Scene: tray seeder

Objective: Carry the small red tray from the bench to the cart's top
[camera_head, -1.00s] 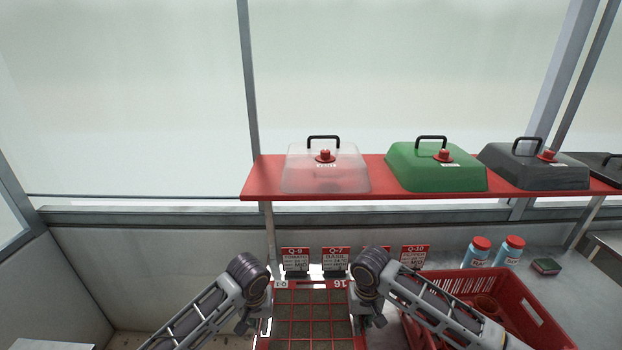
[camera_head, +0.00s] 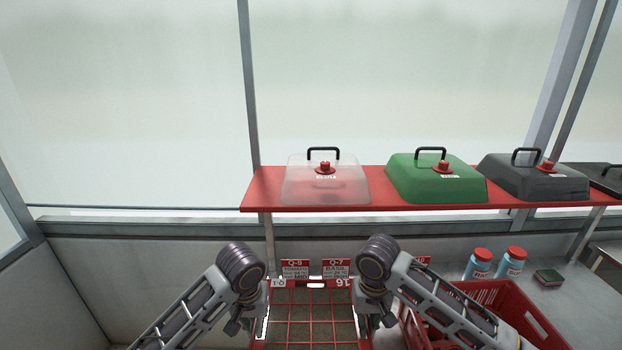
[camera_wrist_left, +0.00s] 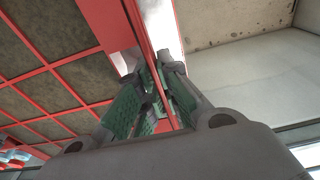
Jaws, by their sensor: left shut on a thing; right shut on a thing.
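The small red tray (camera_head: 312,338) is at the bottom centre of the head view, with a red grid over brown soil-filled cells. My left gripper (camera_head: 256,322) is at its left edge and my right gripper (camera_head: 368,318) at its right edge, both shut on it. In the left wrist view the green-padded fingers of my left gripper (camera_wrist_left: 158,95) close around the red rim of the tray (camera_wrist_left: 105,22). The right fingertips are mostly hidden by the wrist. The cart is not seen in these views.
A red shelf (camera_head: 264,190) holds a clear lid (camera_head: 300,185), a green lid (camera_head: 408,180) and dark lids (camera_head: 500,178). Seed cards (camera_head: 295,270) stand behind the tray. On the right are a red crate (camera_head: 530,325), two blue bottles (camera_head: 478,268) and a sponge (camera_head: 548,276).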

